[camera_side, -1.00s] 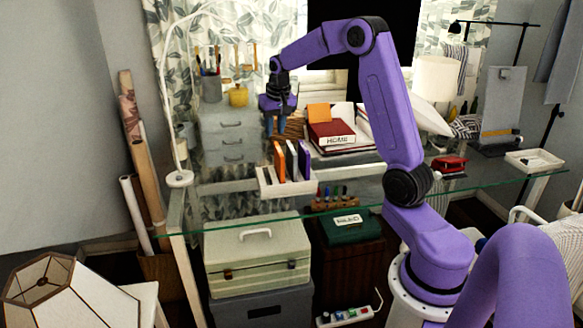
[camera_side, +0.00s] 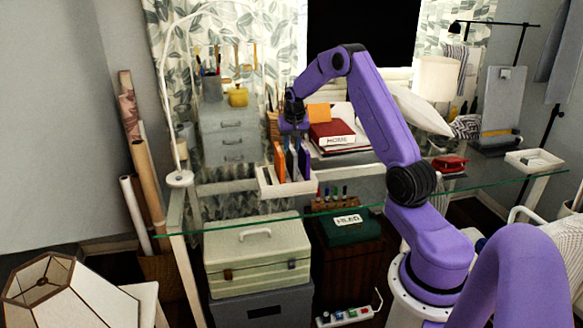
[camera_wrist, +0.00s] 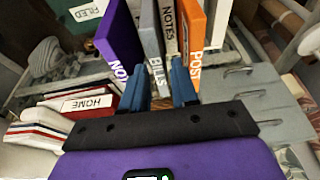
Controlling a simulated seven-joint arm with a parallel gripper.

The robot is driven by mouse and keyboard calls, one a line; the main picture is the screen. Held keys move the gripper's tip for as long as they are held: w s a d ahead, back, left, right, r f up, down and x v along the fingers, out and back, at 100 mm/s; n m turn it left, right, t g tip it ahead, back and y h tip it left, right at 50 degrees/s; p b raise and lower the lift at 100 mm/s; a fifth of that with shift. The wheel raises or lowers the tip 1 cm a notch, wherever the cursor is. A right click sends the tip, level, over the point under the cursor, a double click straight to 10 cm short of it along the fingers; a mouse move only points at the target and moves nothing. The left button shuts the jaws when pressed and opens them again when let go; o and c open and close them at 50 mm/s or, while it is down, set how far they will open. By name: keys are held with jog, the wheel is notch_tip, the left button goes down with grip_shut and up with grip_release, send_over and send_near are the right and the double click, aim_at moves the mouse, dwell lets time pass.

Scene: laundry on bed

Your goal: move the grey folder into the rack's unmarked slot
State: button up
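The grey folder (camera_wrist: 151,35), lettered BILLS, stands upright in the white rack (camera_side: 288,188); it also shows in the side view (camera_side: 292,162). In the wrist view it is between a purple folder (camera_wrist: 120,45) and a narrow brownish one (camera_wrist: 170,25) lettered NOTES. An orange folder (camera_wrist: 193,40) lettered POST is at the right. My gripper (camera_wrist: 160,72) is open just above the folders, with its blue fingertips apart near the grey folder's two sides. Contact cannot be told. I cannot make out which slot is unmarked.
A red book (camera_side: 332,133) labelled HOME lies on a stack right of the rack. Grey drawers (camera_side: 228,137) stand behind it at the left. The glass desk (camera_side: 222,208) has free room left of the rack. A green FILED box (camera_side: 348,228) is below the glass.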

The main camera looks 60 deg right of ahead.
aim_at(292, 148)
jog(key=x, duration=0.5)
jog(key=shift+w+d+f, duration=0.1)
jog(key=shift+d+f, duration=0.2)
jog(key=shift+f, duration=0.05)
jog(key=shift+w+d+f, duration=0.1)
jog(key=shift+w+f, duration=0.05)
jog(key=shift+f, duration=0.3)
jog(key=shift+f, duration=0.25)
grip_shut()
